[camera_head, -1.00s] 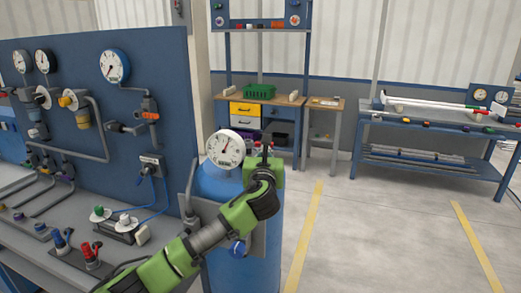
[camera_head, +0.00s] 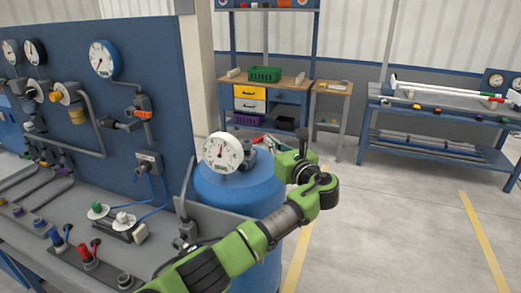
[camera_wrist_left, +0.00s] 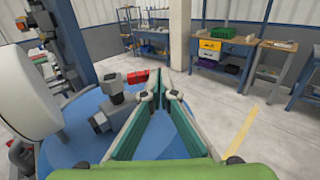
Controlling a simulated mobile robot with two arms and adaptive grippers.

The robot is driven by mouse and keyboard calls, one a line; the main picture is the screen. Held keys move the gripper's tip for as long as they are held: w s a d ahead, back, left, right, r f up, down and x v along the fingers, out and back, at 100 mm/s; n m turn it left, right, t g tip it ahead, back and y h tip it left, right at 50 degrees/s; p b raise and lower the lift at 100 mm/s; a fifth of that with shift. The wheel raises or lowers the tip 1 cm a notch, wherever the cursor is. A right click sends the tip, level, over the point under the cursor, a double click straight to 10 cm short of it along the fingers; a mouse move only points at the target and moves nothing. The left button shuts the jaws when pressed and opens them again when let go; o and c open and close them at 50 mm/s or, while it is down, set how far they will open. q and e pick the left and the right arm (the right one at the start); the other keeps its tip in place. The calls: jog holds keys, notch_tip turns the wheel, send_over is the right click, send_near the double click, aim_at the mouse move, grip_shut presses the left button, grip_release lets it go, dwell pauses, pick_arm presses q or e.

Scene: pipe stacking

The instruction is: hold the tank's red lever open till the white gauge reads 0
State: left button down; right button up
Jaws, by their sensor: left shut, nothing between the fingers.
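The blue tank (camera_head: 238,190) stands beside the panel bench, with the round white gauge (camera_head: 222,152) on top. The gauge's needle points roughly upward; its figures are too small to read. The red lever (camera_head: 258,139) is small and partly hidden at the tank's top fitting. In the left wrist view the red lever (camera_wrist_left: 137,76) is clear, left of and beyond my fingertips, apart from them in the picture. My left gripper (camera_head: 277,146) is shut and empty over the tank's right side; its fingers meet in the left wrist view (camera_wrist_left: 162,92). My right gripper is not in view.
The blue panel (camera_head: 120,150) with gauges and pipes rises left of the tank. A workbench with a green crate (camera_head: 265,74) stands behind. A blue table (camera_head: 440,110) with pipes is at the right. The floor right of the tank is clear.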

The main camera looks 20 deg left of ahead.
pick_arm(q)
jog(key=shift+p+x, duration=0.5)
jog(key=shift+x, duration=0.95)
jog(key=shift+a+f, duration=0.1)
jog(key=shift+a, duration=0.15)
dwell(6.3)
